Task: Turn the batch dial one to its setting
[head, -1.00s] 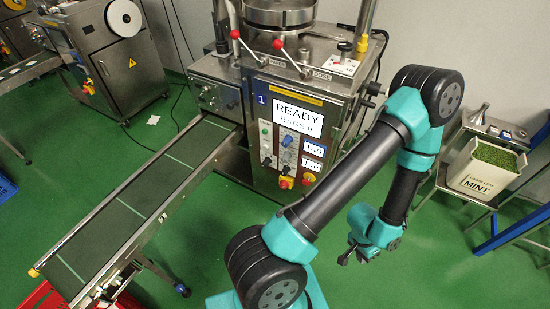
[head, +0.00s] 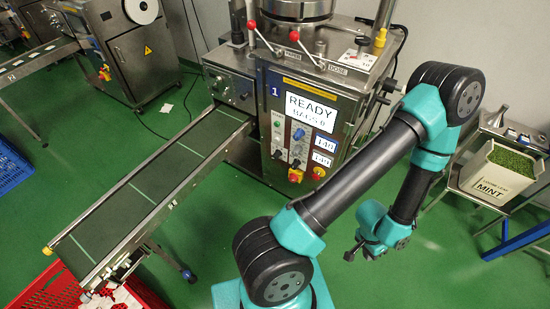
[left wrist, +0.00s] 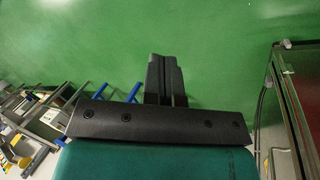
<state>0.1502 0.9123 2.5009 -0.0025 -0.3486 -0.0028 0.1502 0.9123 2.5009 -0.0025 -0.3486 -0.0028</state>
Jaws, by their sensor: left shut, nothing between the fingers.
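The steel packing machine marked 1 has a front panel (head: 292,150) facing me, with a screen (head: 312,111) reading READY and BAGS 0. A blue dial (head: 298,134) sits below the screen, beside small displays that seem to read 140 (head: 325,144). Which knob is the batch dial I cannot tell. A red-and-yellow button (head: 295,175) is at the bottom. My left gripper (head: 350,255) hangs to the right of and below the panel, apart from it. In the left wrist view its fingers (left wrist: 165,78) are together over bare green floor, holding nothing. My right gripper is not seen.
A conveyor (head: 150,195) runs from the machine to the lower left, ending by a red crate (head: 50,285). A white MINT bin (head: 495,170) stands on a stand at right. Another machine (head: 135,55) is at the back left.

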